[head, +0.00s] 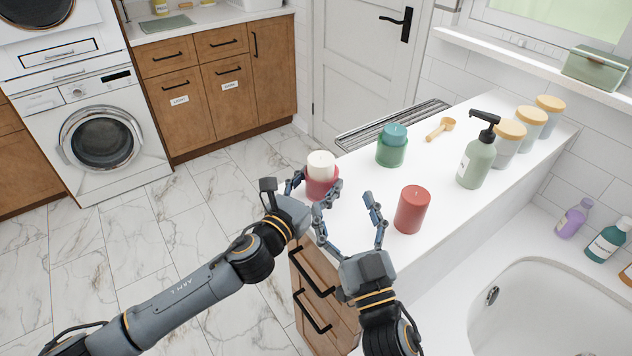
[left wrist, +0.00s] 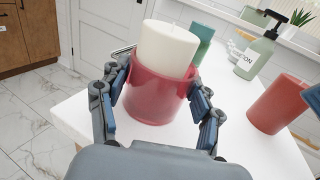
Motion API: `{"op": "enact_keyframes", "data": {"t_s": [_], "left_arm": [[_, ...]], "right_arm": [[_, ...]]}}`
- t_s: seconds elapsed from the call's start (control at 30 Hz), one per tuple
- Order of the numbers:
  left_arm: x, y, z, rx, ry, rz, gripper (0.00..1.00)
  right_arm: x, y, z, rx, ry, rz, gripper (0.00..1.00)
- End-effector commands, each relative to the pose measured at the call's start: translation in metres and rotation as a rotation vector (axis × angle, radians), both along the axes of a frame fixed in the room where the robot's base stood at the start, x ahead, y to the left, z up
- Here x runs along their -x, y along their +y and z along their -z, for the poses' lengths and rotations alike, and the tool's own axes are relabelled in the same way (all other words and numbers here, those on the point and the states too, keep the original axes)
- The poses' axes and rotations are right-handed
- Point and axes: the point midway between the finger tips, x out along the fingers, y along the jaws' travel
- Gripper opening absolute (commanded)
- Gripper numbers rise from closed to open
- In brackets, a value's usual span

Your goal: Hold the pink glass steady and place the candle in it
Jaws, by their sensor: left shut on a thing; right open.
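The pink glass (head: 321,186) stands near the left end of the white counter, with a white candle (head: 320,163) in it, its top above the rim. In the left wrist view the glass (left wrist: 157,96) sits between the fingers and the candle (left wrist: 168,45) leans slightly. My left gripper (head: 309,190) is shut on the glass, a finger on each side. My right gripper (head: 348,222) is open and empty, just in front of the glass and left of a red candle (head: 412,209). Most of the candle's lower part is hidden inside the glass.
A green glass with a teal candle (head: 392,144) stands behind. A wooden scoop (head: 440,128), a pump bottle (head: 478,152) and several lidded jars (head: 507,143) are further right. The counter's front edge is close to the grippers. A bathtub (head: 555,290) lies at the right.

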Motion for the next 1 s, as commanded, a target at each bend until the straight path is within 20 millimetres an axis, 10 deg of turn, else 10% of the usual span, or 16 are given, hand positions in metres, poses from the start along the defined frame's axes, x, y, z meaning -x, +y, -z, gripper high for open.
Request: {"op": "enact_keyframes", "data": {"t_s": [0.27,0.3,0.43,1.0], "left_arm": [[0.0,0.0,0.0,-0.002,0.003,-0.001,0.3],[0.0,0.0,0.0,-0.002,0.003,-0.001,0.69],[0.0,0.001,0.0,-0.002,0.003,-0.001,0.91],[0.021,0.013,0.0,-0.001,0.004,0.0,0.91]], "right_arm": [[0.0,-0.005,-0.004,0.009,-0.009,0.014,0.76],[0.0,-0.005,-0.005,0.009,-0.01,0.014,0.76],[0.0,-0.006,-0.007,0.008,-0.014,0.014,0.76],[0.0,-0.006,-0.011,0.007,-0.021,0.014,0.76]]}}
